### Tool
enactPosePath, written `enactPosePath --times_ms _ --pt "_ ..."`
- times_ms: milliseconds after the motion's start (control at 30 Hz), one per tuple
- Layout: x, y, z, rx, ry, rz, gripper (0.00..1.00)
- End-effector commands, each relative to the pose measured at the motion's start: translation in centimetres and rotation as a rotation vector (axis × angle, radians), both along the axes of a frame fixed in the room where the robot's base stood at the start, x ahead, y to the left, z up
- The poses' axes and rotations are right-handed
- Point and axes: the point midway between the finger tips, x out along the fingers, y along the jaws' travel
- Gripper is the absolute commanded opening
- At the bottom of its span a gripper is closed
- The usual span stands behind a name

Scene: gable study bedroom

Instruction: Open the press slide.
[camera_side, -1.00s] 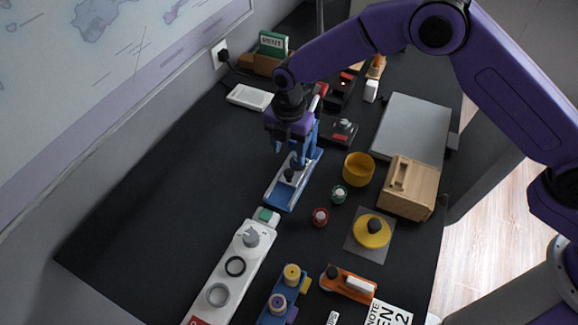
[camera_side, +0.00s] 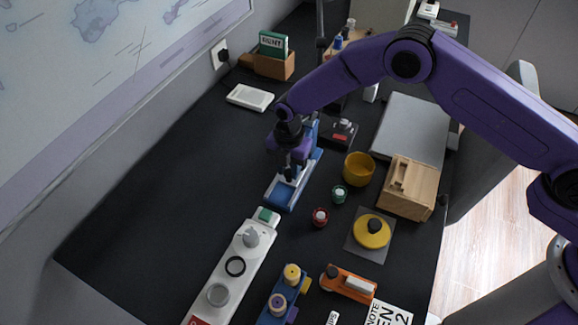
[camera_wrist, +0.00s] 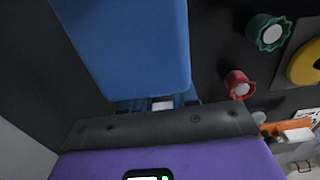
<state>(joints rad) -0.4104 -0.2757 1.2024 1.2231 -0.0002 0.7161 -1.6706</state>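The blue press (camera_side: 282,196) lies lengthwise on the black table, left of the yellow cup. Its bare blue front end faces the camera, and a small light-grey plate (camera_side: 287,182) shows just behind it. A blue upright stands behind my gripper. My gripper (camera_side: 290,171) points down over the press, its fingertips low at the grey plate. The slide's handle is hidden or merges with the dark fingers, so I cannot tell whether they grip it. In the wrist view a broad blue surface of the press (camera_wrist: 125,45) fills the upper middle. The fingers are not clear there.
A yellow cup (camera_side: 358,168), a green knob (camera_side: 338,194) and a red knob (camera_side: 320,217) stand right of the press. A long white panel (camera_side: 236,266) lies in front. A wooden box (camera_side: 409,187) is at the right. The table left of the press is clear.

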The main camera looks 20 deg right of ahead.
Motion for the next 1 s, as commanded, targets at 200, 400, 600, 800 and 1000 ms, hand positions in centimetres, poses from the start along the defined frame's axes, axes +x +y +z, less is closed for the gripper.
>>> enactPosePath --times_ms 200,400,600,800,1000 --pt "-0.1 0.2 0.0 0.0 0.0 0.001 0.0" --pt "-2.8 2.8 0.0 0.0 0.001 0.006 0.0" --pt "-5.3 5.3 0.0 0.001 0.001 0.002 0.0" --pt "-5.7 5.7 0.0 0.0 0.0 0.001 0.0" --pt "-5.6 5.7 0.0 0.0 0.0 0.001 0.42"
